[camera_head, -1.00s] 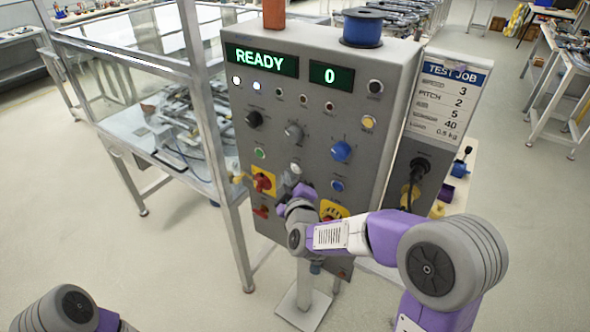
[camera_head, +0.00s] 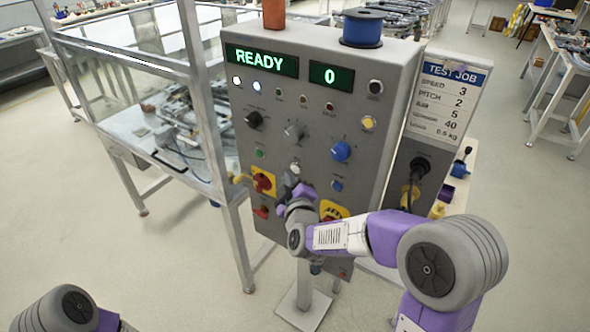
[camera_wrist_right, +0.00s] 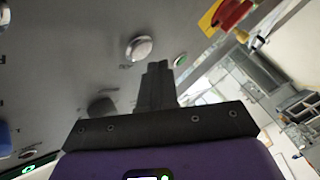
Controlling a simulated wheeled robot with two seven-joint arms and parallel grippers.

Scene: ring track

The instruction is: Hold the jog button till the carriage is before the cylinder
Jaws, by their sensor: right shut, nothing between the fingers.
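The grey control panel (camera_head: 315,118) shows READY and 0 on its displays. A white round button (camera_head: 295,168) low on the panel also shows in the right wrist view (camera_wrist_right: 139,47); I cannot read its label to tell whether it is the jog button. My right gripper (camera_head: 291,180) is shut and empty, just below that button in the head view. In the wrist view its dark fingers (camera_wrist_right: 157,72) look apart from the button. The ring track machinery (camera_head: 185,112) stands inside the framed enclosure; I cannot make out the carriage or cylinder. My left gripper is out of view.
A TEST JOB card (camera_head: 450,92) hangs beside the panel.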

